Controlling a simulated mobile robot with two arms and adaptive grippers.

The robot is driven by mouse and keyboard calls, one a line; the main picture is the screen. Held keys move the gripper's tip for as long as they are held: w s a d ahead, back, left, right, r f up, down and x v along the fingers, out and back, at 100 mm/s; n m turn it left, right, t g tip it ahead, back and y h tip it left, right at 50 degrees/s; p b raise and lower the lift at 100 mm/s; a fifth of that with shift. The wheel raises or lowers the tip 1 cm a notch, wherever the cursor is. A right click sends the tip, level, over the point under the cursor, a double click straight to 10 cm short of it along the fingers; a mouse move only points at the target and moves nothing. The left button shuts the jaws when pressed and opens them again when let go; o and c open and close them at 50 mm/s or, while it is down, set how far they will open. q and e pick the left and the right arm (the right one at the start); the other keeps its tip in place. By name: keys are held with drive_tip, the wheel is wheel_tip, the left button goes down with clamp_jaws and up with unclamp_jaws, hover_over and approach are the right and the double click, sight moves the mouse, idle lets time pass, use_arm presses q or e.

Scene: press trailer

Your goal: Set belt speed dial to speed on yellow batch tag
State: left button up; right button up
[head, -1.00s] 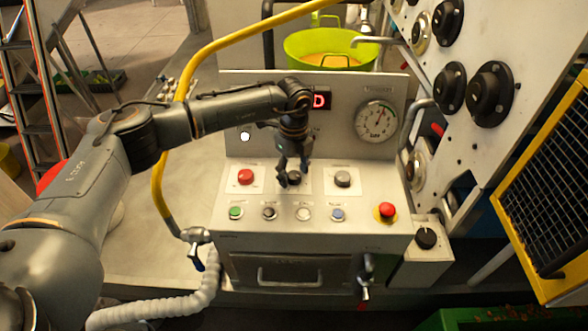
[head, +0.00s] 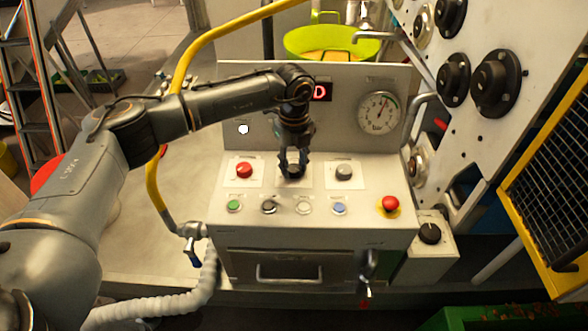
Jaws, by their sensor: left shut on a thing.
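My left gripper (head: 293,166) points down at the sloped control panel (head: 270,193) and is shut on the black middle dial (head: 293,171), whose pointer is mostly hidden by the fingers. A red knob (head: 244,170) sits to its left and a grey knob (head: 344,172) to its right, each on a white plate. The labels are too small to read, so I cannot tell by name which is the belt speed dial. I cannot make out a yellow batch tag. My right gripper is not in view.
A row of small buttons (head: 304,207) lies just in front of the dials, with a red emergency button (head: 390,204) at the right. A yellow pipe (head: 183,85) arches on the left.

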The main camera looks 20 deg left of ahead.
use_arm(q)
drive_tip(key=m+b, duration=0.6)
drive_tip(key=m, duration=0.1)
drive_tip(key=shift+f+b, duration=0.2)
drive_tip(key=shift+b, duration=0.15)
drive_tip(key=m+b, duration=0.2)
drive_tip(key=m, duration=0.2)
drive_tip(key=shift+r, duration=0.1)
drive_tip(key=shift+r+m+b, duration=0.1)
drive_tip(key=shift+m+b, duration=0.9)
drive_tip(key=shift+m, duration=0.8)
drive_tip(key=o, duration=1.2)
drive_tip(key=shift+c, duration=0.2)
